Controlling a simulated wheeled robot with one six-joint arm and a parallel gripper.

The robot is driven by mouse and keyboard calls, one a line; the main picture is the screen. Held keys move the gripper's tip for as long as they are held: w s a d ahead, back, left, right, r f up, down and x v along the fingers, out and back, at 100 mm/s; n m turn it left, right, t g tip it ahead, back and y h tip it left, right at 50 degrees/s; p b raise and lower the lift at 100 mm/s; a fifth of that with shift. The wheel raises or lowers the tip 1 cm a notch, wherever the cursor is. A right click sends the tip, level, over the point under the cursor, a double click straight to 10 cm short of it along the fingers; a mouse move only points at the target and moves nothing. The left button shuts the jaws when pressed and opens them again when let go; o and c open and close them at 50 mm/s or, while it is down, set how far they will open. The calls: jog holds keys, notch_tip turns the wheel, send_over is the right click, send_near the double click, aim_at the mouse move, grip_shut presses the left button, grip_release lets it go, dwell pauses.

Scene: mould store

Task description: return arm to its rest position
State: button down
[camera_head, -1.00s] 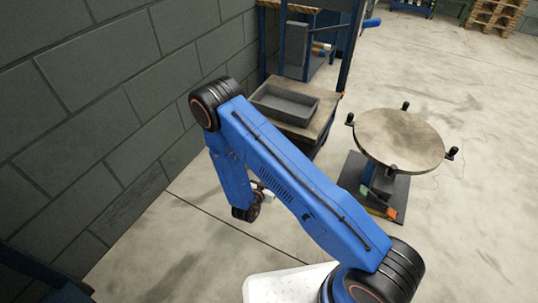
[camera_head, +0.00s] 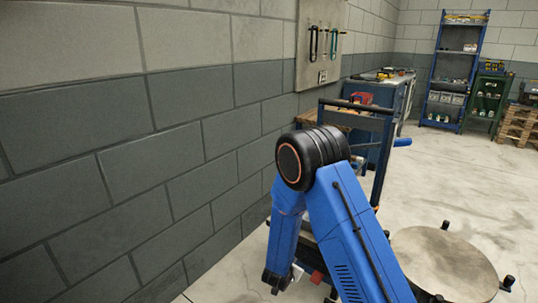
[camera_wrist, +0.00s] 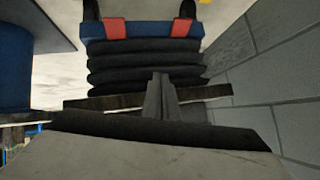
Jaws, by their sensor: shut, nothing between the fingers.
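My blue arm (camera_head: 352,235) is folded at its black elbow joint, with the forearm hanging down beside the upper arm in the head view. My gripper (camera_wrist: 160,78) is in the wrist view, where its grey fingers stand together with nothing between them. In the head view the wrist end is low, near the bottom edge, and the fingers are too small and partly hidden to make out.
A grey block wall (camera_head: 190,140) runs along the left. A blue trolley (camera_head: 383,150) stands behind the elbow. A round-topped stand (camera_head: 445,265) is at the lower right. Farther back are a blue shelf rack (camera_head: 455,70) and wooden pallets (camera_head: 517,125). Open floor lies between.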

jog(key=s+d+r+n+g+y, duration=0.1)
jog(key=s+r+y, duration=0.15)
jog(key=r, duration=0.75)
jog(key=s+d+r+n+y, duration=0.2)
jog(key=s+r, duration=0.2)
jog(key=r, duration=0.5)
jog(key=s+d+r+n+g+y, duration=0.15)
jog(key=s+r, duration=0.25)
jog(key=r, duration=0.6)
jog(key=s+d+r+n+g, duration=0.1)
jog(key=s+d+r, duration=0.2)
jog(key=s, duration=0.8)
jog(key=s+d+r+n+g+h, duration=0.1)
jog(key=s+d+r, duration=0.2)
jog(key=s+d, duration=0.3)
jog(key=s+d+r+n+g+h, duration=0.1)
jog(key=s+d+r, duration=0.2)
jog(key=s, duration=1.2)
jog(key=d, duration=0.2)
jog(key=shift+s+d+r, duration=0.2)
jog(key=shift+s+d, duration=0.1)
